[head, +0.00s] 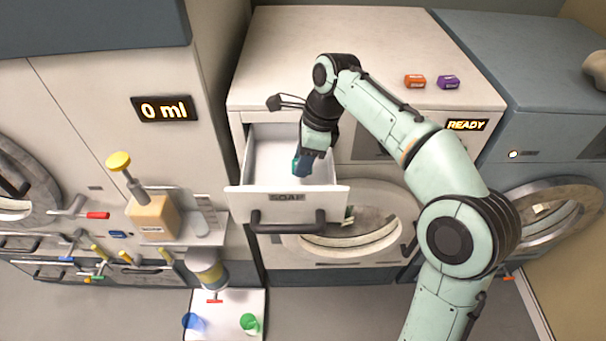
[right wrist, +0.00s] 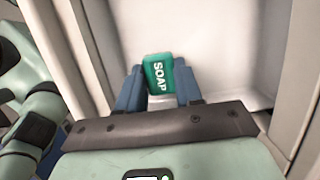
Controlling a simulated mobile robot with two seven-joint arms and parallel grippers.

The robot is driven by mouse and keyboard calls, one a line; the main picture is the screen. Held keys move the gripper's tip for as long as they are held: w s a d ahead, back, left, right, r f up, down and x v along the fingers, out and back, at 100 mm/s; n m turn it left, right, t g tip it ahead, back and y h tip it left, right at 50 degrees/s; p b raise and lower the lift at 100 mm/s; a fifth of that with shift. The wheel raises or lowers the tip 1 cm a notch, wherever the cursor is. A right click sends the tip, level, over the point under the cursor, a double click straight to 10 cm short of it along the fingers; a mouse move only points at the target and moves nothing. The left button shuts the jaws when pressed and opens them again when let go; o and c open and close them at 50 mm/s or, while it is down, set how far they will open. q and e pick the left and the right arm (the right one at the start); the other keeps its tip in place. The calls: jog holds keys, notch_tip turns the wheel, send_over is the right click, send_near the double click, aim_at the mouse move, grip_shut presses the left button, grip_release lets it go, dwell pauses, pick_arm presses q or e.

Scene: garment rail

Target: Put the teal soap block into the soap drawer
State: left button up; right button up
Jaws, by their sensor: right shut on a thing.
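The teal soap block (right wrist: 158,73), marked SOAP, is between the two blue fingers of my right gripper (right wrist: 160,88) in the right wrist view. The gripper is shut on it. In the head view my right gripper (head: 303,163) points down into the open soap drawer (head: 258,194), over its right part. Only a small teal piece of the block (head: 296,165) shows there. I cannot tell whether the block touches the drawer floor. The drawer is pulled out, has a white inside and a front marked SOAP, and looks otherwise empty. My left gripper is not in view.
An orange block (head: 414,81) and a purple block (head: 448,82) lie on the white machine top (head: 290,50). A display (head: 466,125) reads READY. At left are a pump bottle (head: 152,215) and a 0 ml display (head: 164,108). The drawer walls stand close around my right gripper.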

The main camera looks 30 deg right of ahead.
jog(key=shift+s+f+b, duration=0.1)
jog(key=shift+f+b, duration=0.45)
jog(key=shift+f, duration=1.45)
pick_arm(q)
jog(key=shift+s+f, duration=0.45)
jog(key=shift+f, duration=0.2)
pick_arm(e)
jog(key=shift+f, duration=0.2)
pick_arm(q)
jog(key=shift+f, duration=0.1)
pick_arm(e)
jog(key=o, duration=1)
jog(key=shift+r, duration=0.1)
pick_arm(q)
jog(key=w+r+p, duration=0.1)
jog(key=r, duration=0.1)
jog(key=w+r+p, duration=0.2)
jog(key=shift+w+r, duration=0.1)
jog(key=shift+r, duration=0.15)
pick_arm(e)
jog(key=v, duration=1.2)
jog(key=shift+r, duration=0.1)
